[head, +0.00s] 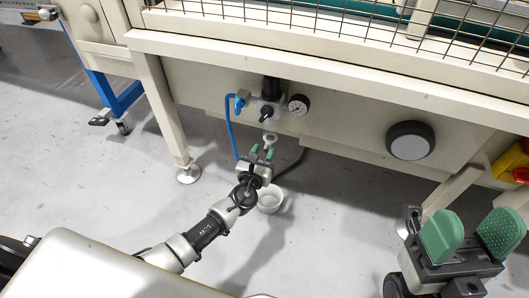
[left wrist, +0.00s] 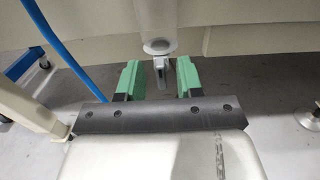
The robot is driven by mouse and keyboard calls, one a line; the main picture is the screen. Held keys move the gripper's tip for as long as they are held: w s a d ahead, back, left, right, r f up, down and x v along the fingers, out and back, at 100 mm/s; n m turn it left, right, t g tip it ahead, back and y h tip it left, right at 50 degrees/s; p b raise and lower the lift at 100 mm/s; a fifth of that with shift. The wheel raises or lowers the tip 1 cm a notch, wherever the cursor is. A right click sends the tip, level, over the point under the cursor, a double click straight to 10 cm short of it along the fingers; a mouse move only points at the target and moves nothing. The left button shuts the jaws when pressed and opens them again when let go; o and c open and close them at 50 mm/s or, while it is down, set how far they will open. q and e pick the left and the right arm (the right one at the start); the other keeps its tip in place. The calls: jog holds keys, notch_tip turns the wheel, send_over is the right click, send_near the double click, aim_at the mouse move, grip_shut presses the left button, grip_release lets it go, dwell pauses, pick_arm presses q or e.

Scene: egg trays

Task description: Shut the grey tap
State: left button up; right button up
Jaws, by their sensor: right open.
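The grey tap (left wrist: 160,68) hangs below a clear bowl (left wrist: 158,45) in the left wrist view. It lies between the two green fingers in that picture, with gaps on both sides. In the head view the tap (head: 270,139) is small, just above my left gripper (head: 262,152). My left gripper (left wrist: 158,79) is open and empty. I cannot tell how far the fingertips reach along the tap, or how its lever stands. My right gripper (head: 472,234) is open and empty at the lower right of the head view, far from the tap.
A blue hose (head: 230,125) runs down left of the bowl, from a blue valve (head: 240,103). A pressure gauge (head: 299,104) sits to the right. A machine leg (head: 165,115) is at the left.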

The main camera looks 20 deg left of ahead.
pick_arm(q)
jog(key=shift+w, duration=0.65)
grip_shut()
